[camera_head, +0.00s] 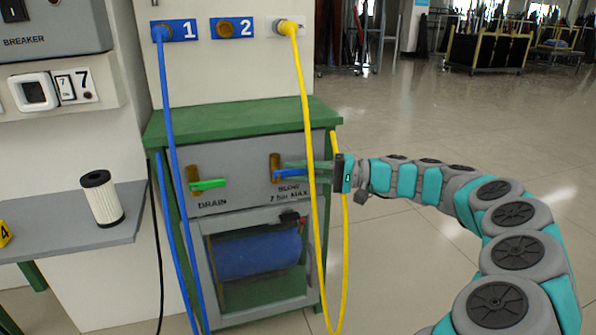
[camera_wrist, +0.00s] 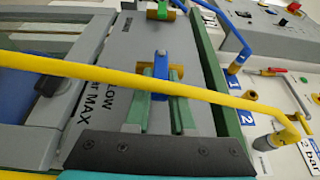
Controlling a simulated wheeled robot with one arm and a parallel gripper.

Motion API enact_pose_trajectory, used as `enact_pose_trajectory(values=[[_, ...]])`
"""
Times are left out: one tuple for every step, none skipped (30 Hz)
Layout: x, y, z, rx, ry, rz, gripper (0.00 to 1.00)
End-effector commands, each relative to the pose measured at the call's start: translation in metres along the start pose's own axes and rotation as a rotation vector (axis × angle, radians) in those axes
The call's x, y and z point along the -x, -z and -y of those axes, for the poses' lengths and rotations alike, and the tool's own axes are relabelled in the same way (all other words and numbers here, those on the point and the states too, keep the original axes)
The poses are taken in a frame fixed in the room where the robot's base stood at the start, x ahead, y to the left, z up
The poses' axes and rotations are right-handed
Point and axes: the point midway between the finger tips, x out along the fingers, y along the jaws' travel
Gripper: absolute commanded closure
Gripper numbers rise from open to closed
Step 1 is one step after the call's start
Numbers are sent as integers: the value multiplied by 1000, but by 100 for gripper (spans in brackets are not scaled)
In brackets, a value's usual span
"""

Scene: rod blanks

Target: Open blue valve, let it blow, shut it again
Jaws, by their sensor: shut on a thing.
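The blue valve lever (camera_head: 284,175) sticks out sideways to the right from its brass body (camera_head: 275,166) above the BLOW 7 bar MAX label. In the wrist view the blue lever (camera_wrist: 161,70) lies between the two green fingers of my gripper (camera_wrist: 161,92). My gripper (camera_head: 300,168) reaches in from the right and is shut on the lever. The yellow hose partly hides the fingers in the head view. Whether air is blowing cannot be seen.
A yellow hose (camera_head: 306,110) hangs across the front of my gripper and crosses the wrist view (camera_wrist: 110,75). The green DRAIN lever (camera_head: 209,184) sits to the left. Blue hoses (camera_head: 168,110) hang at the cabinet's left. A white filter cartridge (camera_head: 102,199) stands on the grey shelf (camera_head: 60,232).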

Motion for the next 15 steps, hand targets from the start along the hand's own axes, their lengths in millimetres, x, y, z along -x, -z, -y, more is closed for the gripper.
enact_pose_trajectory(values=[[0,0,-2,-1,-2,1,100],[0,0,-2,-1,-2,1,100],[0,0,-2,-1,-2,1,100],[0,0,-2,-1,-2,1,74],[0,0,-2,-1,-2,1,71],[0,0,-2,-1,-2,1,66],[0,0,-1,-1,-2,1,63],[0,0,-1,-1,-2,1,60],[0,0,-1,-1,-2,1,55],[0,0,-1,-1,-2,1,52],[0,0,-1,-1,-2,1,48],[0,0,-1,-1,-2,0,48],[0,0,-1,0,-1,0,48],[0,0,-1,0,-1,0,48],[0,0,-1,0,-1,0,48]])
